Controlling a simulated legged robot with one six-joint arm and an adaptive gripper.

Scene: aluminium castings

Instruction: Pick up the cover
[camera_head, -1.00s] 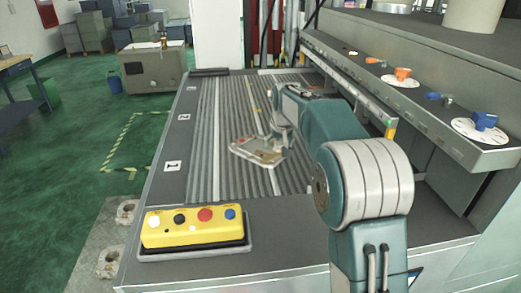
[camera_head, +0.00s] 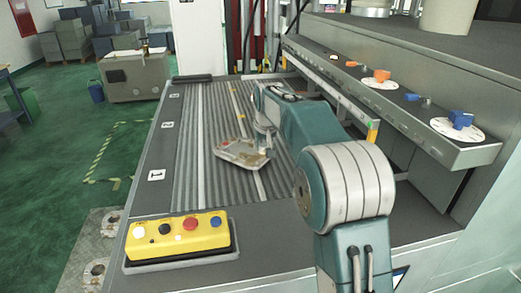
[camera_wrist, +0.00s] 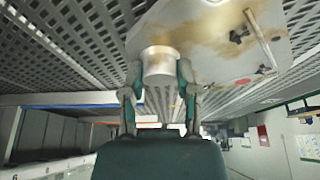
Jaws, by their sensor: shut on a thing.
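The cover (camera_head: 236,154) is a pale, brown-stained flat casting above the ribbed bed (camera_head: 190,185) in the head view. My gripper (camera_head: 263,148) is at its right side, at the end of my arm. In the wrist view, both fingers of my gripper (camera_wrist: 158,92) are closed on the sides of a round boss of the cover (camera_wrist: 215,38). The plate spreads beyond the boss to the upper right, with brown stains, a small dark fitting and a red mark. The head view does not clearly show how wide the gap under the cover is.
A yellow button box (camera_head: 185,235) stands at the bed's near end. A sloped panel (camera_head: 400,110) with coloured knobs runs along the right. Numbered labels (camera_head: 157,175) mark the left border. The ribbed bed behind the cover is clear.

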